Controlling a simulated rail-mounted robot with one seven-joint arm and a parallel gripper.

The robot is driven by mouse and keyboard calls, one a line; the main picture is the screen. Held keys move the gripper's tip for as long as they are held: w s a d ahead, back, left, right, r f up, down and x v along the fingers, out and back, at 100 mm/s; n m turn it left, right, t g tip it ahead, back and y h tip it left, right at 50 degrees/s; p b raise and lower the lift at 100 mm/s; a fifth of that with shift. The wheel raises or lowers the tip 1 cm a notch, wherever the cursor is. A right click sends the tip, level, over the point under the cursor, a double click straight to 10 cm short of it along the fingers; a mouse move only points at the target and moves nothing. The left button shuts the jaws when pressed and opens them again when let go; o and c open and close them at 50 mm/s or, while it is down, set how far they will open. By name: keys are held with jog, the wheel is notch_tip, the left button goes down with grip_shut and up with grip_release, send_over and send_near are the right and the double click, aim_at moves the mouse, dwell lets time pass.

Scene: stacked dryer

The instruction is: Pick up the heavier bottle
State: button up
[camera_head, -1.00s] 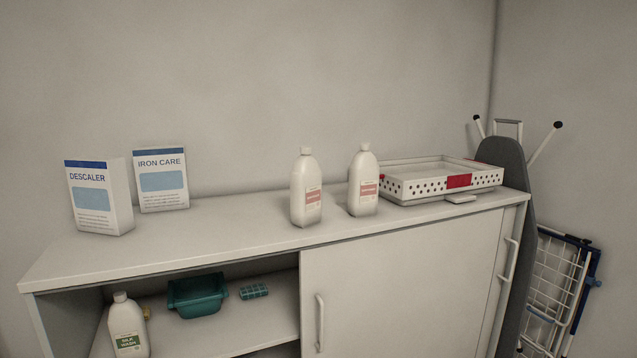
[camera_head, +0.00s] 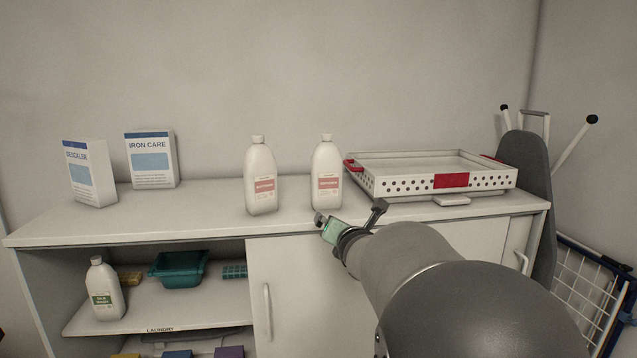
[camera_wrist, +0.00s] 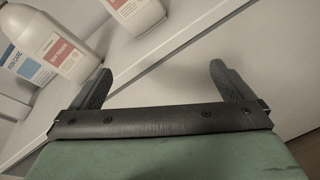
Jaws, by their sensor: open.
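Two white bottles with pink labels and white caps stand upright on the cabinet top, the left bottle (camera_head: 261,178) and the right bottle (camera_head: 326,174). They look the same size, and nothing visible tells which is heavier. My gripper (camera_head: 348,214) is open and empty, in front of and slightly right of the right bottle at the cabinet's front edge. In the wrist view my gripper (camera_wrist: 165,82) has its two dark fingers spread apart, with two pink-labelled bottles beyond them, one (camera_wrist: 50,45) at the upper left and one (camera_wrist: 137,12) at the top, cut off by the frame.
The cabinet top (camera_head: 110,215) also holds a descaler box (camera_head: 90,175), an iron care box (camera_head: 151,160) and a white perforated tray (camera_head: 410,187). A silk wash bottle (camera_head: 104,292) and teal bin (camera_head: 180,270) sit on the shelf below. An ironing board (camera_head: 525,165) leans at right.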

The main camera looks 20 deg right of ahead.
aim_at(329, 178)
notch_tip(329, 178, up, 7)
jog(key=w+d+n+t, duration=0.1)
jog(key=w+n+t, duration=0.2)
jog(key=n, duration=0.4)
jog(key=shift+m, duration=0.3)
jog(key=p+x, duration=0.5)
jog(key=x, duration=0.6)
jog(key=shift+w+d+f, duration=0.1)
jog(key=p+x, duration=0.3)
jog(key=x, duration=0.1)
jog(key=shift+w, duration=0.6)
jog(key=c, duration=1.5)
jog(key=shift+c, duration=0.6)
